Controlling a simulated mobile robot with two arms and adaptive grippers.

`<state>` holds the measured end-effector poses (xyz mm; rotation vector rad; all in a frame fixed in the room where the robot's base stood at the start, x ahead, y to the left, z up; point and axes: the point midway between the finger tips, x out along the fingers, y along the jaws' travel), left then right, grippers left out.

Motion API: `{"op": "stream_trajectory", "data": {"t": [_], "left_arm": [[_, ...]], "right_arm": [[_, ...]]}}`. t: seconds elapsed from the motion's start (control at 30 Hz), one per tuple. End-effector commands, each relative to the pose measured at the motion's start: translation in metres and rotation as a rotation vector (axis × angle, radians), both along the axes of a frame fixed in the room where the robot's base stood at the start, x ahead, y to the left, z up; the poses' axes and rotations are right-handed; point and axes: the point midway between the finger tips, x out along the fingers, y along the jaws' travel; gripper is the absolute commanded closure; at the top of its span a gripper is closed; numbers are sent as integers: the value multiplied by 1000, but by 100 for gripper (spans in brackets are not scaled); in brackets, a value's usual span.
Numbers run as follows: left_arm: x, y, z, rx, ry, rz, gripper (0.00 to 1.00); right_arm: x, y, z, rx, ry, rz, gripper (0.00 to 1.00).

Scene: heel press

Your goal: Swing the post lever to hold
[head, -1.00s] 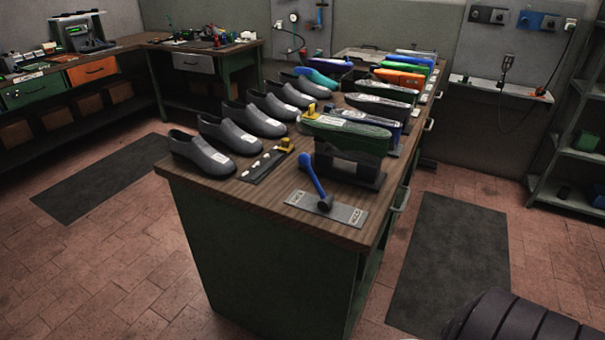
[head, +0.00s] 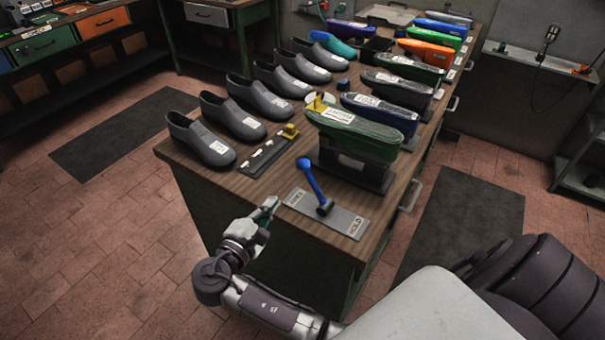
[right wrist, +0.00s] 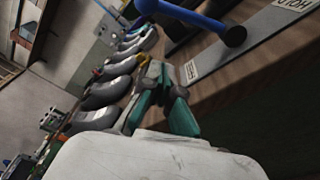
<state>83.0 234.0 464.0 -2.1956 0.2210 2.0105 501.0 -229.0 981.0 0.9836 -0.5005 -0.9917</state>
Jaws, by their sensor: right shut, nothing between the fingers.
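The post lever (head: 313,182) is a blue handle with a round knob on a dark pivot. It stands on a grey plate (head: 341,219) at the near end of the bench. The lever leans up and left, toward the plate's left label; the right-end label reads HOLD. My right gripper (head: 271,203) is shut and empty by the bench's near edge, left of the plate and apart from the lever. In the right wrist view its teal fingers (right wrist: 153,90) show beside the plate's end, with the blue lever (right wrist: 190,14) beyond. My left gripper is not in view.
A green shoe last (head: 352,135) on a dark stand is just behind the plate. A strip with a yellow piece (head: 290,131) lies to the left. Grey shoes (head: 202,138) line the bench's left side. Floor in front is clear.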

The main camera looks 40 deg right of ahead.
Motion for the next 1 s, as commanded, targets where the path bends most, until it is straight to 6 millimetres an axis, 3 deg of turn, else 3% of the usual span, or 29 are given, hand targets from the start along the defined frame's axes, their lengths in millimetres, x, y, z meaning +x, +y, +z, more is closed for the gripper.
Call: {"op": "stream_trajectory", "data": {"t": [0.37,0.83,1.0], "left_arm": [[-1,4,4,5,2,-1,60],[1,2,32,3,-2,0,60],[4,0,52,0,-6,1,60]], "right_arm": [[5,-8,-1,-1,2,2,100],[51,-89,-5,-1,3,1,100],[26,-91,8,2,4,3,100]]}}
